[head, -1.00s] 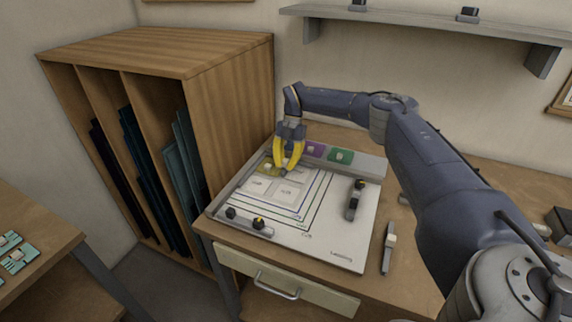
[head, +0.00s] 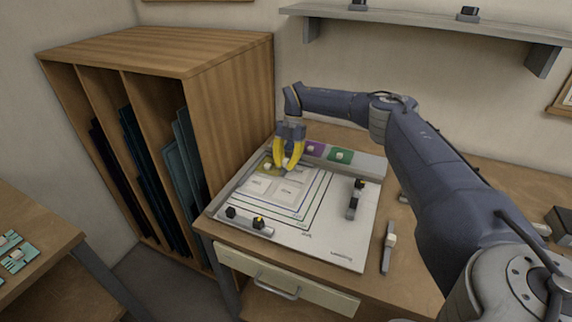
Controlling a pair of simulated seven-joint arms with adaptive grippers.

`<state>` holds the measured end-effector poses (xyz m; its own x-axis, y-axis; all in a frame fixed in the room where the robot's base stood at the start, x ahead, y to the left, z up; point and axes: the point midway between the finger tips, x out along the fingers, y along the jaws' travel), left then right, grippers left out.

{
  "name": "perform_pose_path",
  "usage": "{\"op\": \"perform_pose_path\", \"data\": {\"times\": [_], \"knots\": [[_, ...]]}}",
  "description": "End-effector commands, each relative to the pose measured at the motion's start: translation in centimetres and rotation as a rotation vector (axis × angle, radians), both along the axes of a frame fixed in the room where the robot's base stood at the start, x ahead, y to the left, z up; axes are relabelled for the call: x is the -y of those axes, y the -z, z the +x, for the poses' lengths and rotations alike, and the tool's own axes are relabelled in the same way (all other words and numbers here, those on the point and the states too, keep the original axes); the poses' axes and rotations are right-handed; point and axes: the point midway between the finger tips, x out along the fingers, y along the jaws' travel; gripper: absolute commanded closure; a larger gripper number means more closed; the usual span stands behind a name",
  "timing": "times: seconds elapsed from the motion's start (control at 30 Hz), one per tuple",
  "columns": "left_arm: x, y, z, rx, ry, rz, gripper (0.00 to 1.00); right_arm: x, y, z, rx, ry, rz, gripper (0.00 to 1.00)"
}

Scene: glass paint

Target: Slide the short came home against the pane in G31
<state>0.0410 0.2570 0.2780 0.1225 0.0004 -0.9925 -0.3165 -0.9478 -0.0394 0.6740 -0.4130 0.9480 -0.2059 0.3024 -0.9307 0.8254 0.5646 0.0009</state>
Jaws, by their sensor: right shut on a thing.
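My right gripper (head: 288,165), with yellow fingers, is low over the back left of the white layout board (head: 330,247). It is shut on a small grey piece that I take for the short came, mostly hidden between the fingers. Just in front of the fingertips, two pale panes (head: 288,191) lie side by side inside the printed outlines. Their labels are too small to read, so I cannot tell which is G31. Whether the came touches a pane cannot be told. My left gripper is not in view.
Yellow (head: 266,167), purple (head: 315,149) and green (head: 340,156) pieces with pale knobs lie along the back. A black-knobbed bar (head: 245,222) edges the front left; a dark tool (head: 355,199) stands at right. A wooden rack (head: 235,125) rises close on the left.

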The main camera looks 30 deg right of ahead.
Motion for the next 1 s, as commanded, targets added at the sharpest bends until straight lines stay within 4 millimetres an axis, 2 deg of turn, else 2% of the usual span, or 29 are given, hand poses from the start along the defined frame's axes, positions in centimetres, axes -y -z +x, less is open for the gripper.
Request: {"op": "perform_pose_path", "data": {"times": [1.0], "knots": [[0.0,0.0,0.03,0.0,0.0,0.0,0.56,-0.57,0.02,0.8,-0.001,0.0,-0.001,1.0]]}}
